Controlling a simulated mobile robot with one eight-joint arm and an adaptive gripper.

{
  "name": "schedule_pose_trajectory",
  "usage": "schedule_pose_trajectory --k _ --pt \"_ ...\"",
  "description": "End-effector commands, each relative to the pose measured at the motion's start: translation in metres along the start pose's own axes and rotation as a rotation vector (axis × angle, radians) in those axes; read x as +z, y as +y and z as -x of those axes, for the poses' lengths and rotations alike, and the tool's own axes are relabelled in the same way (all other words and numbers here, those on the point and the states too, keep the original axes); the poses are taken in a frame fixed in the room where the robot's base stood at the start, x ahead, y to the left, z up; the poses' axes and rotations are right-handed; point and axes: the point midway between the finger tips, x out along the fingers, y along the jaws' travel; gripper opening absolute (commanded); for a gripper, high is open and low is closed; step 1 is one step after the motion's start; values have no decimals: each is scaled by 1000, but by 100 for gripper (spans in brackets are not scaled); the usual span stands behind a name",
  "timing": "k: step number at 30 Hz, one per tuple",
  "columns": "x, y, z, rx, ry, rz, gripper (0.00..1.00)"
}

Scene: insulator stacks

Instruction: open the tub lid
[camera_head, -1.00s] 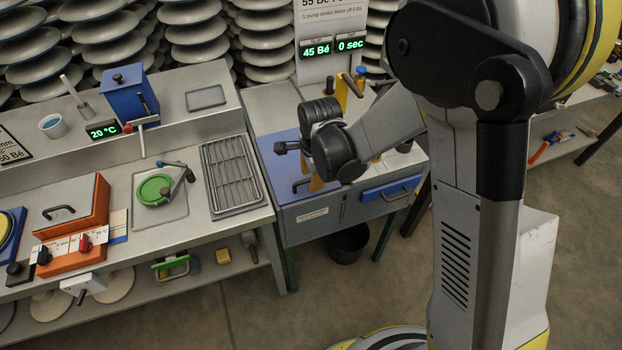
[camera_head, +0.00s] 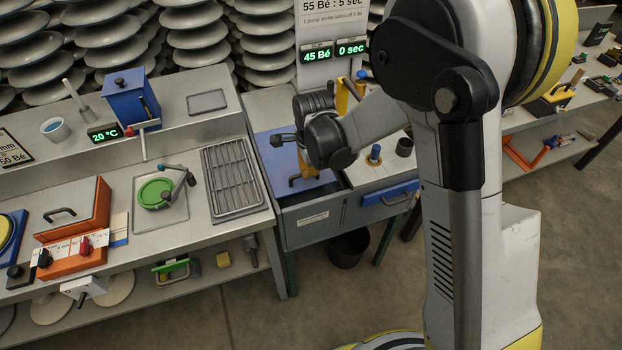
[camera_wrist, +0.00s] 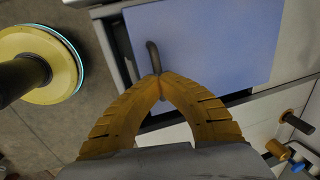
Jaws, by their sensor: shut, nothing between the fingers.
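The tub lid is a flat blue panel (camera_head: 268,150) on the grey tub unit at the middle of the bench. It also fills the top of the wrist view (camera_wrist: 205,45). Its dark bar handle (camera_head: 303,180) stands near the front edge and shows in the wrist view (camera_wrist: 153,57). My gripper (camera_wrist: 160,76) has its yellow fingers closed together, with the tips right at the handle's near end. I cannot tell whether they touch it. In the head view the gripper (camera_head: 306,170) is partly hidden by my wrist. The lid looks flat, with a dark gap along its right side.
A metal rack (camera_head: 232,178) lies left of the tub. A blue-topped peg (camera_head: 375,153) and a black cup (camera_head: 404,147) stand to its right. A dark bin (camera_head: 348,248) stands on the floor beneath.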

Motion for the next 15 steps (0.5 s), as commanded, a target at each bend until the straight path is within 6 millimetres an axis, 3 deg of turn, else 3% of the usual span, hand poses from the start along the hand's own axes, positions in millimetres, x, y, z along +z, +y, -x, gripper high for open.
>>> schedule_pose_trajectory --k 15 --pt "0 -154 -31 -1 0 0 0"
